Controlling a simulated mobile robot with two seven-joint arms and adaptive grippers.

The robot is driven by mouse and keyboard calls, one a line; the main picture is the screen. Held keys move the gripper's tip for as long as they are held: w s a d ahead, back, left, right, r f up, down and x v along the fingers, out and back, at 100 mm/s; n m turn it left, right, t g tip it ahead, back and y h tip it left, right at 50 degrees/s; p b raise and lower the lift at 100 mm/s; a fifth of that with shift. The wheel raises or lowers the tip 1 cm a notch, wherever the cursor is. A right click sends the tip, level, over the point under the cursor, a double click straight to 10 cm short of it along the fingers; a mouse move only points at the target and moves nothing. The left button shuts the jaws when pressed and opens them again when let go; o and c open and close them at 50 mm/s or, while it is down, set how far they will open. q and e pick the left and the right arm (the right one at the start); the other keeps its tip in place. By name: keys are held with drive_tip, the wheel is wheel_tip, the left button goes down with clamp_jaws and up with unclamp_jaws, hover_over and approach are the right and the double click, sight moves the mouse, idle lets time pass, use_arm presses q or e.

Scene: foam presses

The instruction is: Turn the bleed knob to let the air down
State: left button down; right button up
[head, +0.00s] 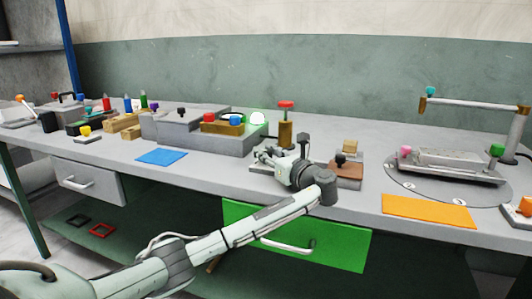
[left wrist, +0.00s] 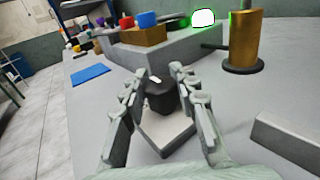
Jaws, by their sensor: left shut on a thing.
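The bleed knob appears to be the dark round knob (left wrist: 160,97) with a white mark on top, on a small pale block (left wrist: 168,138). My left gripper (left wrist: 158,84) has its two fingers on either side of the knob and is shut on it. In the head view the left gripper (head: 273,160) is low over the bench, and its body and fingers largely hide the knob there. A brass-coloured post (head: 286,134) with a red top stands just behind the gripper. My right gripper is in neither view.
A grey stepped housing (head: 200,133) with a lit white-green dome (head: 257,118) stands behind left. A brown block with a black knob (head: 347,170) is close right of the gripper. A round plate fixture (head: 430,183) and orange mat (head: 430,211) lie farther right. A blue mat (head: 161,156) lies left.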

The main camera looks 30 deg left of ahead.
use_arm(q)
drive_tip(key=shift+r+n+g, duration=0.1)
drive_tip(key=shift+n+g, duration=0.3)
drive_tip(key=shift+g, duration=0.2)
drive_tip(key=c, duration=1.1)
unclamp_jaws()
drive_tip(key=shift+c, duration=0.2)
drive_tip(key=shift+d, duration=0.3)
drive_tip(key=v, duration=1.1)
drive_tip(key=shift+s+d, duration=0.2)
drive_tip(key=shift+f, duration=0.25)
